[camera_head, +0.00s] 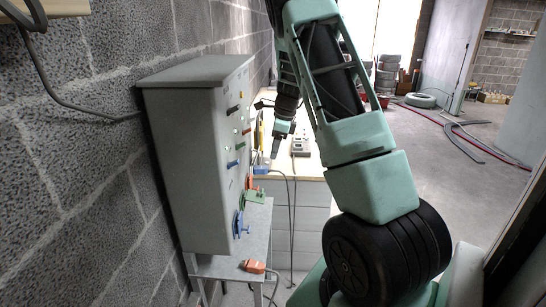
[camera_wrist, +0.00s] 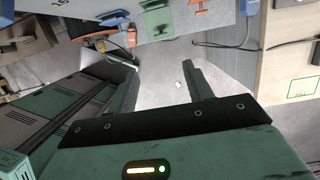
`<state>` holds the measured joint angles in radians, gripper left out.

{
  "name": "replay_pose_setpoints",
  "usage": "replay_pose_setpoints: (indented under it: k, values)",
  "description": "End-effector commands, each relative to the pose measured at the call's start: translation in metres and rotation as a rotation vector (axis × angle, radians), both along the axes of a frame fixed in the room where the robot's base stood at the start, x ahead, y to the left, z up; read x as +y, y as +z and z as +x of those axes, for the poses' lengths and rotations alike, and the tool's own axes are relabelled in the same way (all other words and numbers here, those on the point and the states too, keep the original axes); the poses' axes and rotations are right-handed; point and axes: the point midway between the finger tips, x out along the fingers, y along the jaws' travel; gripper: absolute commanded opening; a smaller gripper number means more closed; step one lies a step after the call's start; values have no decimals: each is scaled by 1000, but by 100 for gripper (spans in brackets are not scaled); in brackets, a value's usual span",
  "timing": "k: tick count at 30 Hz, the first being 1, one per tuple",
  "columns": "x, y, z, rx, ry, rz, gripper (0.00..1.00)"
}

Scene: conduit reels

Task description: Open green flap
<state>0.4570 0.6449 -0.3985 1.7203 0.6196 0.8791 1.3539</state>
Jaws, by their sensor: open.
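The green flap (camera_head: 256,196) is on the front of a grey box (camera_head: 185,150), low down at its right side, below an orange part and above a blue wheel-like part. In the wrist view the green flap (camera_wrist: 157,20) shows at the top edge, between a blue and an orange part; its upper end is cut off. My gripper (camera_head: 276,152) points down in front of the box's face, above and apart from the green flap. In the wrist view my gripper (camera_wrist: 163,82) is open, with nothing between its fingers.
The box carries other coloured controls, including an orange part (camera_head: 251,180) and a blue one (camera_head: 239,224). An orange object (camera_head: 253,266) lies on the stand below. A wooden-topped bench (camera_head: 302,160) stands behind, with cables hanging by it. A block wall is at left; open floor is at right.

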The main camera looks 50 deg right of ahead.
Motion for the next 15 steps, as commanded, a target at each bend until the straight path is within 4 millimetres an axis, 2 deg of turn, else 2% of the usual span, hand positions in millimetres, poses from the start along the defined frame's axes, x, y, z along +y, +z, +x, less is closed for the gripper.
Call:
replay_pose_setpoints:
  k: [5,9,12,15]
  values:
    - [-7,-68,-22,10,12,136,51]
    - [-7,-132,-44,-41,26,317,51]
    - [-5,-166,-56,-120,35,443,51]
    - [-5,-192,-65,-232,34,560,51]
